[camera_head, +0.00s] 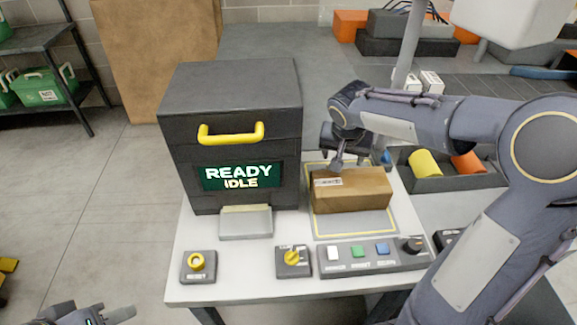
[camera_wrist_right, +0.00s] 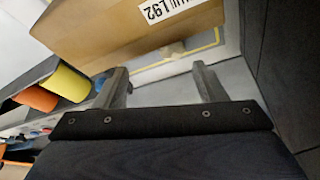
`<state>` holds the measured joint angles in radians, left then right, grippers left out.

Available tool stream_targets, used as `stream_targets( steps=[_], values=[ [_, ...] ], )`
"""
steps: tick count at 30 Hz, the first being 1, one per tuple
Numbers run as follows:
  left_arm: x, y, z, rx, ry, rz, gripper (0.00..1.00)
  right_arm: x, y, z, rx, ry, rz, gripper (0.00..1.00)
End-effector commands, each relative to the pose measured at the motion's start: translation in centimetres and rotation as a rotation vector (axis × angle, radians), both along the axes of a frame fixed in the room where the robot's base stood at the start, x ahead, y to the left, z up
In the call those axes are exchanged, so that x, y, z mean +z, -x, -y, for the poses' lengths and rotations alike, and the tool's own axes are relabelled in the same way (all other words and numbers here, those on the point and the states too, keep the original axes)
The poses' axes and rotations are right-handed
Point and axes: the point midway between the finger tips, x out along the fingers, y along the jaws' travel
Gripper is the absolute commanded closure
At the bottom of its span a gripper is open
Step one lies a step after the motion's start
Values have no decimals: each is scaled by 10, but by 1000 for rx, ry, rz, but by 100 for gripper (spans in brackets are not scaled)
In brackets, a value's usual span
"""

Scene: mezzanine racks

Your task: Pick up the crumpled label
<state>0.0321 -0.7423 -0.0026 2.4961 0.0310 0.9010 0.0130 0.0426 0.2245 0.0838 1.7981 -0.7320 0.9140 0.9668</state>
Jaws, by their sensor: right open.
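A white printed label (camera_head: 327,182) lies on the top left part of a brown cardboard box (camera_head: 362,197). My right gripper (camera_head: 338,164) is above the box's back left edge, close to the label. My left gripper (camera_head: 94,311) is at the bottom left, away from the table, fingers apart and empty.
The box stands on a yellow-outlined pad (camera_head: 356,226) on a white table (camera_head: 230,290). A dark machine (camera_head: 232,130) reading "READY IDLE" stands to its left. A button panel (camera_head: 372,257) and knobs are in front. A bin (camera_head: 450,180) with yellow and orange rolls is at right.

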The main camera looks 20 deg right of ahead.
Motion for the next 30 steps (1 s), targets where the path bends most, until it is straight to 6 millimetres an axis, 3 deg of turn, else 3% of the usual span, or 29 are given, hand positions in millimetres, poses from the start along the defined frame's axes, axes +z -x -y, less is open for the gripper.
stream_targets(
  steps=[4, 22, 30],
  values=[
    [-1, 0, 0, 0, 0, 0, 64, -9, -16, 2, -27, 17, 6, 36],
    [4, 0, 0, 0, 0, 0, 64, -76, -39, 18, -31, 18, 4, 36],
    [4, 0, 0, 0, 0, 0, 64, -80, -41, 19, -29, 18, 7, 36]
  ],
)
